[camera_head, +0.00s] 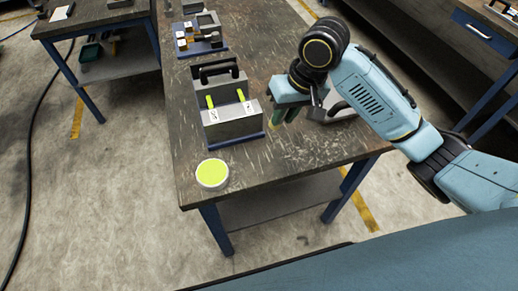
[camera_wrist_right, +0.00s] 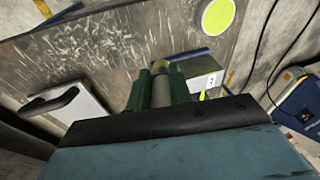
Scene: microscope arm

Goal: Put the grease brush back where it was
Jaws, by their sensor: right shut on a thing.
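My right gripper (camera_head: 283,113) is above the worktable, just right of a grey metal fixture (camera_head: 238,128). In the right wrist view its green fingers (camera_wrist_right: 160,75) are shut on the grease brush (camera_wrist_right: 161,92). The brush shows there as a short grey cylinder with a yellowish end; the rest is hidden, and the fingers mostly cover it in the head view. The fixture has a dark handle, two yellow-green bars and white labels, on a blue base. A round tin with a yellow-green top (camera_head: 212,173) stands near the table's front left corner. My left gripper is out of view.
A grey object with a dark handle (camera_wrist_right: 60,103) is beside the gripper, partly hidden behind it in the head view (camera_head: 338,112). Another fixture with small blocks (camera_head: 200,40) stands further back on the scratched table (camera_head: 300,165). The table's front right is bare.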

